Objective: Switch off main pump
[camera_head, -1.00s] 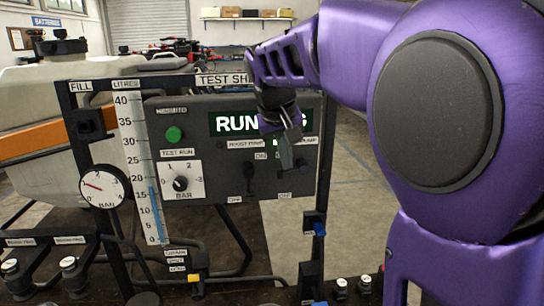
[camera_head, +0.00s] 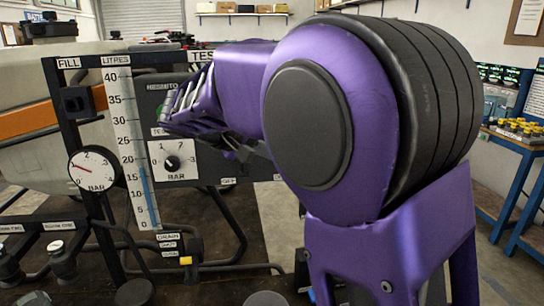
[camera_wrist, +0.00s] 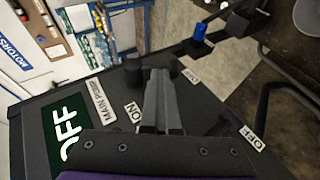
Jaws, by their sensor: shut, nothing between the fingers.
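The dark pump panel (camera_wrist: 100,125) shows in the wrist view, turned on its side. Its display (camera_wrist: 68,135) reads OFF. The main pump label (camera_wrist: 97,88) and an ON label (camera_wrist: 133,112) are beside my fingers. My gripper (camera_wrist: 160,76) is shut and empty, its fingertips over the panel's edge area. A dark switch part (camera_wrist: 136,72) shows beside the tips; my fingers cover much of it, so I cannot tell its exact position or whether I touch it. In the head view my arm hides the display and pump switches.
In the head view, the pressure gauge (camera_head: 95,170), litre scale (camera_head: 131,150) and pressure knob (camera_head: 172,162) stand left of my arm. A blue knob (camera_wrist: 199,32) is on the frame in the wrist view. A blue bench (camera_head: 515,140) is at the right.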

